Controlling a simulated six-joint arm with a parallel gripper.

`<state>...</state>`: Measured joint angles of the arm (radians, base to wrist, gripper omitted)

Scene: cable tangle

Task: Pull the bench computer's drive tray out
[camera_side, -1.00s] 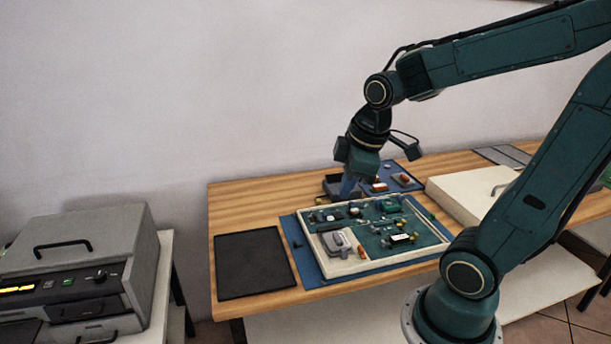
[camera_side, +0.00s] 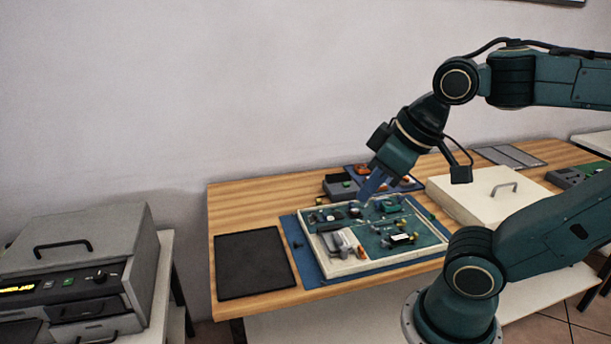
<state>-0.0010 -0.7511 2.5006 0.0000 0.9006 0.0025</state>
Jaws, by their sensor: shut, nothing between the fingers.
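A shallow white-rimmed case (camera_side: 434,254) with green circuit boards lies open on the blue mat (camera_side: 293,228). A grey block (camera_side: 345,243) sits in its near left part; I cannot tell whether this is the drive tray. My gripper (camera_side: 366,195) is shut and empty, tilted down to the left. Its tips show over the far edge of the case; whether they touch anything is unclear. A grey instrument (camera_side: 75,250) with a lit display, knob and top handle stands at the far left. Its front has a drawer-like panel (camera_side: 88,307).
A black pad (camera_side: 254,264) lies left of the case. A dark grey box (camera_side: 340,186) and a blue tray (camera_side: 408,183) with orange parts stand behind the gripper. A cream lid with a handle (camera_side: 480,195) lies to the right. Bare wood (camera_side: 240,204) shows at the back left.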

